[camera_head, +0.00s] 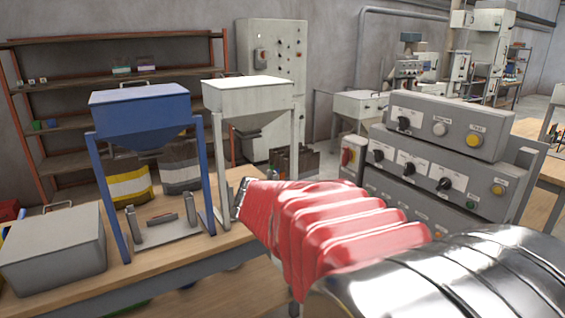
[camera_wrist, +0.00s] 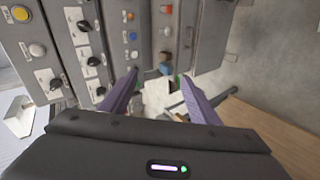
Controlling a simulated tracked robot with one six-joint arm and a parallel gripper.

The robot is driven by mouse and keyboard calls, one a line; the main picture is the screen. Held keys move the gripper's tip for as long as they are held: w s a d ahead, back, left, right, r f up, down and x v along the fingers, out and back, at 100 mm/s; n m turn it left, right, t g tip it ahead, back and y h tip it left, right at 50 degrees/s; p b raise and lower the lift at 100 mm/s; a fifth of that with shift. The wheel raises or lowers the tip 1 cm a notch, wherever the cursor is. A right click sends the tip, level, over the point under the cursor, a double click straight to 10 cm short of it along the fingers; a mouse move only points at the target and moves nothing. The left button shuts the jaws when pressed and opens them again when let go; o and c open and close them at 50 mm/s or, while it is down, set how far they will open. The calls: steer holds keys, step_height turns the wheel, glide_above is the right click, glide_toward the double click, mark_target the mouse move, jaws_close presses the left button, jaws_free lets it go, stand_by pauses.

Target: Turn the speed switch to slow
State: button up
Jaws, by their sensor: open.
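A grey control panel (camera_head: 425,160) stands at right in the head view. Its top box carries one black rotary switch (camera_head: 403,123). The row below has three black rotary switches, left (camera_head: 378,155), middle (camera_head: 409,168) and right (camera_head: 444,183), on white plates. The labels are too small to read, so I cannot tell which is the speed switch. The wrist view shows the panel turned, with black knobs (camera_wrist: 93,61) at upper left. My gripper (camera_wrist: 158,74) is open and empty, apart from the knobs. In the head view its end (camera_head: 241,197) is partly hidden by my red sleeve.
A blue hopper (camera_head: 140,112) and a white hopper (camera_head: 248,97) stand on the wooden bench (camera_head: 190,250) at left. A grey box (camera_head: 55,250) sits at the bench's left. A red rotary handle (camera_head: 347,157) is on the panel's left side. A shelf rack (camera_head: 120,70) stands behind.

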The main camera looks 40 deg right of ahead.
mark_target(405, 170)
steer(key=w+d+r+n+g+h, duration=0.1)
steer(key=d+h, duration=0.6)
steer(key=d, duration=1.5)
step_height(405, 170, up, 2)
steer(key=shift+w+d+r+g, duration=0.1)
steer(key=shift+w+d+g, duration=0.2)
steer(key=shift+w+g, duration=0.6)
steer(key=shift+w+t, duration=0.25)
steer(key=shift+t, duration=0.05)
steer(key=d, duration=0.4)
steer(key=s+d, duration=0.1)
steer(key=d, duration=0.4)
steer(key=s+d, duration=0.1)
steer(key=d, duration=0.3)
steer(key=shift+s+d, duration=0.1)
steer(key=shift+d, duration=0.2)
steer(key=shift+c, duration=0.3)
steer(key=c, duration=0.9)
steer(key=shift+a, duration=0.15)
steer(key=shift+c, duration=0.5)
